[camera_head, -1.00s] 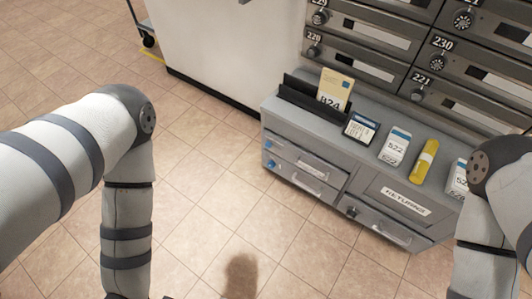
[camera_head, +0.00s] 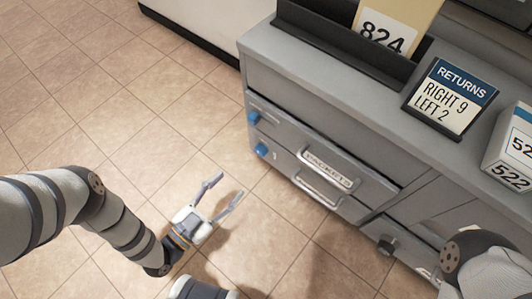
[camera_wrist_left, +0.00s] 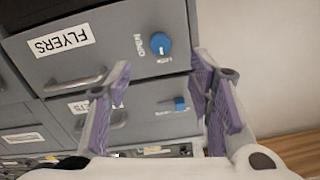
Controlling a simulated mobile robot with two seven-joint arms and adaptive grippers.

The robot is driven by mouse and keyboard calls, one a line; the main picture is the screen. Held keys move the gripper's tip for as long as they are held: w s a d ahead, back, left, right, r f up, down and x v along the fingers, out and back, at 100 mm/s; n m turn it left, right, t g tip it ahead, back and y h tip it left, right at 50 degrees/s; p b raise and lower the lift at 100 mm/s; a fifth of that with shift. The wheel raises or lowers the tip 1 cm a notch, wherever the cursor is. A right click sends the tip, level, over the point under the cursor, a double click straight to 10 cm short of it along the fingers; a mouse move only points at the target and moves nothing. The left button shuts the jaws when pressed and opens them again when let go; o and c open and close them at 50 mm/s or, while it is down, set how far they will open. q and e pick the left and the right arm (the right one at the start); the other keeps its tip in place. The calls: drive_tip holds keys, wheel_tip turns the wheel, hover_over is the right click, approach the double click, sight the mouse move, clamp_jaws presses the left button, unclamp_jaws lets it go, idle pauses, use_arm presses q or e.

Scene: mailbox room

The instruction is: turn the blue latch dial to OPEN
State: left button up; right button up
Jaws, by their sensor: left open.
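Two blue latch dials sit on the left part of the grey cabinet's drawer fronts. The upper dial (camera_head: 253,118) and the lower dial (camera_head: 262,150) show in the head view. My left gripper (camera_head: 226,189) is open and empty, apart from the dials, in front of the cabinet. Its fingers (camera_wrist_left: 160,72) show in the wrist view. My right gripper is out of view.
The PACKETS drawer has a metal handle (camera_head: 325,190). A RETURNS sign (camera_head: 450,95) reading RIGHT 9, LEFT 2 stands on the cabinet top, near a dark holder (camera_head: 345,45) with an 824 card. Tiled floor left of the cabinet is clear.

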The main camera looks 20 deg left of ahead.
sight(258, 154)
use_arm(q)
drive_tip(key=b+x, duration=0.3)
drive_tip(key=x, duration=0.8)
drive_tip(key=shift+w+d+r, duration=0.15)
drive_tip(key=shift+w, duration=0.2)
clamp_jaws()
